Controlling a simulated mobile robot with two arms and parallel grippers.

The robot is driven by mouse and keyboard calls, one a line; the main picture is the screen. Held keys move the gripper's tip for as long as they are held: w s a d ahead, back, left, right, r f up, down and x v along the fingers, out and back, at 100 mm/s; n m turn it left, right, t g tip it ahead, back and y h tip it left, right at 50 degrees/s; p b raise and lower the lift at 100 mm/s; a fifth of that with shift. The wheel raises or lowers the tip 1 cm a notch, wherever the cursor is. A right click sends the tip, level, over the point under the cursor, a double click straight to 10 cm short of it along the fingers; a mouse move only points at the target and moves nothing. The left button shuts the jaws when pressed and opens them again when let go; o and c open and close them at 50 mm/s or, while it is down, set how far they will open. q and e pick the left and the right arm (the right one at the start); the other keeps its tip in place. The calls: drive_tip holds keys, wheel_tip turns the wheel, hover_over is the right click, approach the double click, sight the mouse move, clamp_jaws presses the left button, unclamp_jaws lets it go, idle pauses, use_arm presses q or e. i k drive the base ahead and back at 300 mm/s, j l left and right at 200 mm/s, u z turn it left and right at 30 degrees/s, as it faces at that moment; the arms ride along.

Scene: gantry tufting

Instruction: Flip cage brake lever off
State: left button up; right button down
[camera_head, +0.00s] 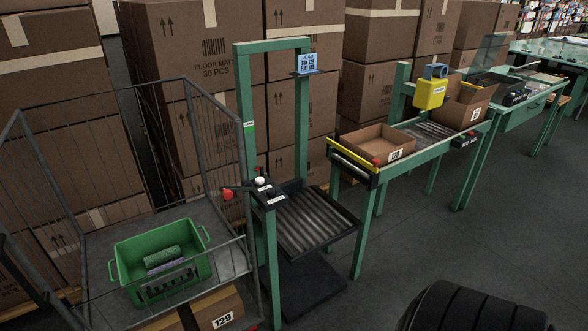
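The roll cage (75,160) of grey wire mesh stands at the left, with a green crate (190,268) inside it. A lever with a red knob (228,194) sticks out to the left beside the cage's right edge, near a small control panel (267,190) on the green lift frame. I cannot tell whether this lever belongs to the cage or the panel. A small red piece shows low at the cage's front right corner (251,326), cut off by the picture edge; I cannot tell whether it is the brake lever. Neither of my grippers is in view.
A carton marked 129 (215,308) lies at the cage's front. The green lift frame (245,100) holds a roller platform (310,225). A green conveyor table (370,172) carries an open carton (377,145). Stacked cartons (215,50) line the back.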

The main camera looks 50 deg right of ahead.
sight(247, 186)
drive_tip(key=z, duration=1.15)
